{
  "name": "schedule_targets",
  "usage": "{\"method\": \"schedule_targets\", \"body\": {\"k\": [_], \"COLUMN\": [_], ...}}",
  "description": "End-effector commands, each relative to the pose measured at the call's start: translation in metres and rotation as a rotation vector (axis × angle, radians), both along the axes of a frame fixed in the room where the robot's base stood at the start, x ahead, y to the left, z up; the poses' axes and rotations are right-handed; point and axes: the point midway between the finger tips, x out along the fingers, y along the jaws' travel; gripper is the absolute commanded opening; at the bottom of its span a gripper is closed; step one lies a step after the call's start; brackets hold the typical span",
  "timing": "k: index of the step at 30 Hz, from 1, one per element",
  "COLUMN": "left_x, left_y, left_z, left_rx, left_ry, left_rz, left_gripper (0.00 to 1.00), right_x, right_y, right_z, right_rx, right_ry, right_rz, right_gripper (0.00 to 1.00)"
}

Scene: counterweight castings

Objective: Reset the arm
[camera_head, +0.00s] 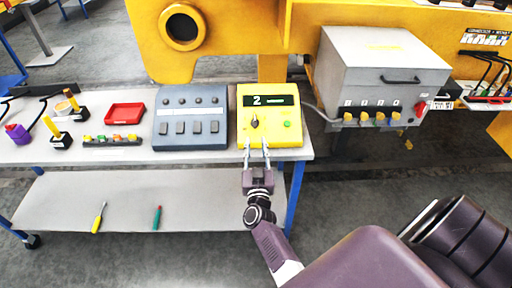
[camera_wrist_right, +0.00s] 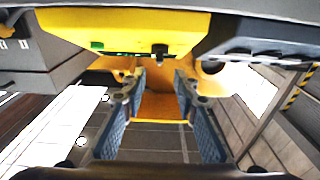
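My right gripper (camera_head: 256,146) comes up from below to the front edge of the yellow control box (camera_head: 272,132) on the cart. Its two slim fingers are parted, with nothing visible between them. The box has a display showing "2", a dark knob (camera_head: 254,121) and a green button (camera_head: 287,125). The fingertips lie just below the knob in the picture; whether they touch the box I cannot tell. In the right wrist view the open fingers (camera_wrist_right: 160,84) flank an empty gap, with the yellow box (camera_wrist_right: 120,22) above. My left gripper is not in view.
The cart's top (camera_head: 222,158) also holds a grey-blue switch panel (camera_head: 190,143), a red tray (camera_head: 124,116) and small tools. Two screwdrivers lie on the lower shelf (camera_head: 130,190). A grey cabinet (camera_head: 375,75) and yellow machine (camera_head: 240,40) stand behind.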

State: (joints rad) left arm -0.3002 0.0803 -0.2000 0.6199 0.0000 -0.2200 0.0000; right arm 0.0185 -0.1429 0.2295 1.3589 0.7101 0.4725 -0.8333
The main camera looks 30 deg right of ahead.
Motion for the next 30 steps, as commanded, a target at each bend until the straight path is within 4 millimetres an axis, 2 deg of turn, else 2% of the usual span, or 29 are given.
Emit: {"method": "schedule_targets", "body": {"k": [5, 19, 22, 23, 26, 29, 30], "left_x": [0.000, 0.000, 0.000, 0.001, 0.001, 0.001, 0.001], "left_y": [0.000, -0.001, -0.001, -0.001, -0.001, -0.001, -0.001], "left_z": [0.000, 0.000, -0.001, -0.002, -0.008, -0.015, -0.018], "left_rx": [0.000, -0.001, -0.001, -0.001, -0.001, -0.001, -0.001], "left_ry": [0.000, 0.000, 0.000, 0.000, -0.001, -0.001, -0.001], "left_rz": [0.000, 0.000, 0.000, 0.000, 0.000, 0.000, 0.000], "left_gripper": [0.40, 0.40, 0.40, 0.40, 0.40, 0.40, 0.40], "right_x": [-0.008, -0.008, -0.007, -0.007, -0.008, -0.018, -0.024], "right_y": [0.005, 0.005, 0.008, 0.012, 0.032, 0.061, 0.074], "right_z": [0.000, -0.001, -0.009, -0.015, -0.054, -0.115, -0.142], "right_rx": [-0.001, -0.001, 0.001, 0.003, 0.015, 0.036, 0.047], "right_ry": [-0.001, -0.001, 0.012, 0.024, 0.089, 0.200, 0.251], "right_rz": [0.000, 0.000, 0.014, 0.025, 0.094, 0.196, 0.239], "right_gripper": [0.28, 0.28, 0.28, 0.28, 0.28, 0.28, 0.28]}}
